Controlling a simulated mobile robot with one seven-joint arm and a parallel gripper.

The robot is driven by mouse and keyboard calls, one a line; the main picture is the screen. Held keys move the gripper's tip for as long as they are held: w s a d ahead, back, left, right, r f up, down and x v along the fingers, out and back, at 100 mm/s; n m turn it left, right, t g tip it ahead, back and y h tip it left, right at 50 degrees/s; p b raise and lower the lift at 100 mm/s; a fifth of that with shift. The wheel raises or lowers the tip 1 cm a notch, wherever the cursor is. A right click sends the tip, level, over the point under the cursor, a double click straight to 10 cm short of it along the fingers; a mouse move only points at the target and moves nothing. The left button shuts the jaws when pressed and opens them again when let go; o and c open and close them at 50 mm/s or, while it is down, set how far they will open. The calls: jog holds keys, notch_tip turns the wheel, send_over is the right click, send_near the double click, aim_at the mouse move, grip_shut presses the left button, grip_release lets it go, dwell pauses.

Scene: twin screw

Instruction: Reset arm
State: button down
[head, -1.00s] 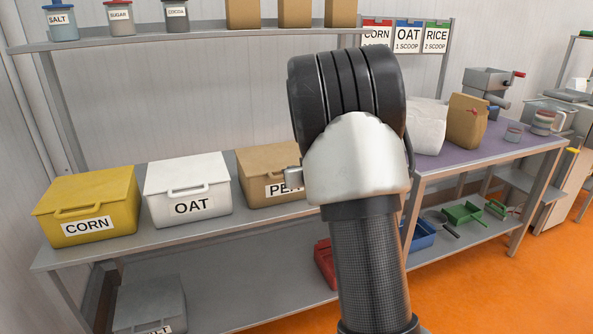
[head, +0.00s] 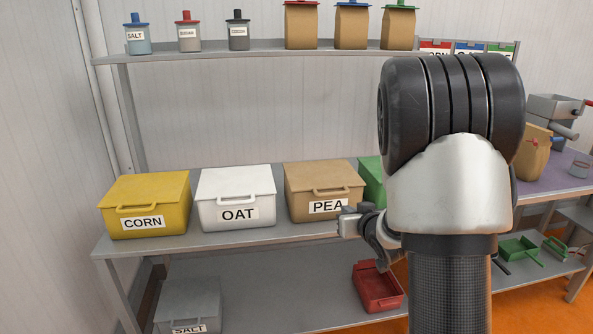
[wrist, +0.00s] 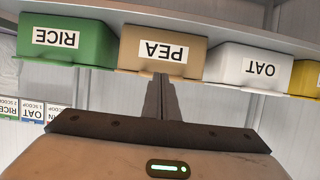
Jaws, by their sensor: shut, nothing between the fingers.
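My gripper (wrist: 162,85) is shut and empty in the wrist view, its two fingers together. The wrist view is upside down, and the fingertips overlap the lower edge of the tan PEA bin (wrist: 165,66) there; I cannot tell whether they touch it. In the head view my arm stands large at the right. Its bulk hides most of the green bin (head: 371,182), whose RICE label shows in the wrist view (wrist: 65,40).
A yellow CORN bin (head: 150,190), white OAT bin (head: 236,185) and the PEA bin (head: 325,180) stand closed on the grey shelf (head: 200,247). Below are a grey SALT bin (head: 188,300) and red tray (head: 378,288). Jars and paper bags line the upper shelf (head: 260,53).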

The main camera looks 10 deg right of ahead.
jog(key=s+a+r+m+g+h, duration=0.1)
jog(key=s+a+r+g+h, duration=0.15)
jog(key=s+r, duration=0.85)
jog(key=s+a+n+g+y, duration=0.1)
jog(key=s+a+g, duration=0.3)
jog(key=s, duration=0.8)
jog(key=s+a+g+y, duration=0.2)
jog(key=s+a, duration=0.4)
jog(key=s, duration=0.5)
notch_tip(320, 180, up, 22)
jog(key=p, duration=2.3)
jog(key=shift+s+r, duration=0.2)
jog(key=shift+h, duration=0.25)
